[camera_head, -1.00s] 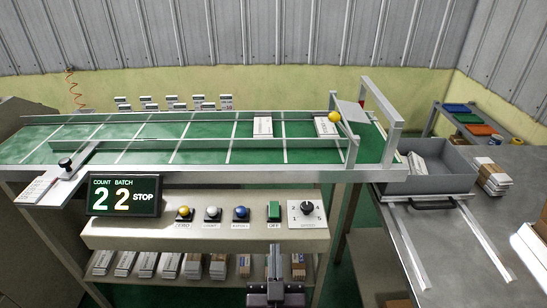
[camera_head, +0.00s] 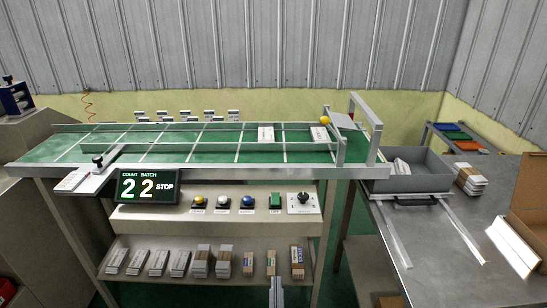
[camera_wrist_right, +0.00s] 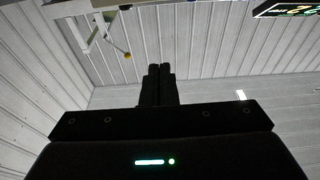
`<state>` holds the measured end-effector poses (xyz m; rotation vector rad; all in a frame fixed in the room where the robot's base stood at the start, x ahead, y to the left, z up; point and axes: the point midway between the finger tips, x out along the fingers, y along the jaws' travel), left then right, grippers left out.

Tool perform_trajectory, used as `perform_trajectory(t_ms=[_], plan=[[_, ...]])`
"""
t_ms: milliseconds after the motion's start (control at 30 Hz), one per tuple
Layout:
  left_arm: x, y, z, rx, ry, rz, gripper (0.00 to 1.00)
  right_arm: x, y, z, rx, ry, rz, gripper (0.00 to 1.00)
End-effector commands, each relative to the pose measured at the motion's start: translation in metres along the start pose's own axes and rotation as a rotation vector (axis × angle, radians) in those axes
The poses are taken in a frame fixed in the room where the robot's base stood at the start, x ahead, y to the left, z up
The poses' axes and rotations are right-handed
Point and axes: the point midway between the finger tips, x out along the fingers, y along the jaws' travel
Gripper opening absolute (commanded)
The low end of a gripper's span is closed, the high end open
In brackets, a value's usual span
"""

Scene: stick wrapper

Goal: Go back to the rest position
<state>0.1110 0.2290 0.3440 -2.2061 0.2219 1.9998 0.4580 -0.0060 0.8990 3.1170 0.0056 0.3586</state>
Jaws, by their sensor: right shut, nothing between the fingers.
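My right gripper (camera_head: 276,290) shows at the bottom edge of the head view, below the control panel (camera_head: 230,213) and in front of the lower shelf. Its fingers are together with nothing between them. In the right wrist view the closed fingers (camera_wrist_right: 157,84) point at the grey corrugated wall and touch nothing. The left gripper is not in the head view. The display (camera_head: 149,187) reads count 2, batch 2, STOP.
The green conveyor (camera_head: 205,155) carries two white packs near its right end. A grey bin (camera_head: 438,184) stands to the right on a grey table (camera_head: 440,262). Bundles of sticks line the lower shelf (camera_head: 120,285). An open carton (camera_head: 528,205) is at the far right.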

Motion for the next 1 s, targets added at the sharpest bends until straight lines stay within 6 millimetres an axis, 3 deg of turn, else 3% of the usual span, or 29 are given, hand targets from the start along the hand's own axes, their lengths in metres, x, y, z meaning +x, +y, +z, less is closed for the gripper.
perform_trajectory(t_ms=[367,567,667,767,867,1000], plan=[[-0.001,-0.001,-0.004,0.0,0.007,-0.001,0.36,-0.003,0.008,0.075,-0.093,-0.145,-0.048,0.0],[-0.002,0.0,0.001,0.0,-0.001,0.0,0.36,-0.015,0.023,0.14,-0.16,-0.281,-0.085,0.0],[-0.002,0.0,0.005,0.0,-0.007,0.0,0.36,-0.027,0.036,0.183,-0.198,-0.378,-0.105,0.0],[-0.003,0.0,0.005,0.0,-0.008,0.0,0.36,-0.052,0.057,0.237,-0.24,-0.513,-0.128,0.0],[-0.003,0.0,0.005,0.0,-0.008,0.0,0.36,-0.09,0.085,0.298,-0.277,-0.682,-0.148,0.0],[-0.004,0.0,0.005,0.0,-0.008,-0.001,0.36,-0.161,0.127,0.368,-0.299,-0.925,-0.17,0.0]])
